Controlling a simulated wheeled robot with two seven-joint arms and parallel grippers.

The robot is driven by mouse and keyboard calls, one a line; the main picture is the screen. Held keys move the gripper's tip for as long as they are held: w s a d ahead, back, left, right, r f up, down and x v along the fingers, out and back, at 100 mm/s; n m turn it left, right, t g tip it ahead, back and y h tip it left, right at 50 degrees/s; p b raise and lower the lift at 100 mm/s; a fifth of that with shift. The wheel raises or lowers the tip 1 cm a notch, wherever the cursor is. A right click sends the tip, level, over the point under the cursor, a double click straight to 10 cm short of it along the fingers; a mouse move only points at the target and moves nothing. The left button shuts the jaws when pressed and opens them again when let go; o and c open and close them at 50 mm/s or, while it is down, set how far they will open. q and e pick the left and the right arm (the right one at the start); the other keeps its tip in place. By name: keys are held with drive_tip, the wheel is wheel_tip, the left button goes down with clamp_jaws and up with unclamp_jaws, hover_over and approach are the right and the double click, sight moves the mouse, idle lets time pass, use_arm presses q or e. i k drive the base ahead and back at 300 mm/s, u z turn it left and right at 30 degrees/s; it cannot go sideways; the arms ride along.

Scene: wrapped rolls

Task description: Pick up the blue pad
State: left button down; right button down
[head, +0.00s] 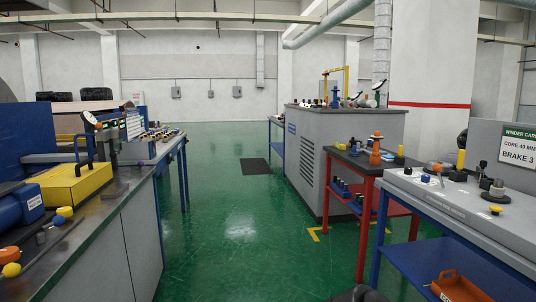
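I cannot make out a blue pad for certain. A small blue item (59,220) lies on the left bench below a yellow knob, too small to identify. A tiny blue item (425,178) lies on the grey right bench, also too small to tell. Larger blue rounded bodies (22,206) sit at the left edge beside a yellow box. Neither of my grippers shows in the head view.
The left workbench (88,225) and the grey right bench (440,200) flank an open green floor aisle (240,230). A red-legged table (362,165) stands before a grey cabinet (310,170). A dark mat (255,166) lies on the floor. An orange tray (460,287) sits on the lower right shelf.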

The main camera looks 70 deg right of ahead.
sight(353, 153)
drive_tip(key=z, duration=3.05)
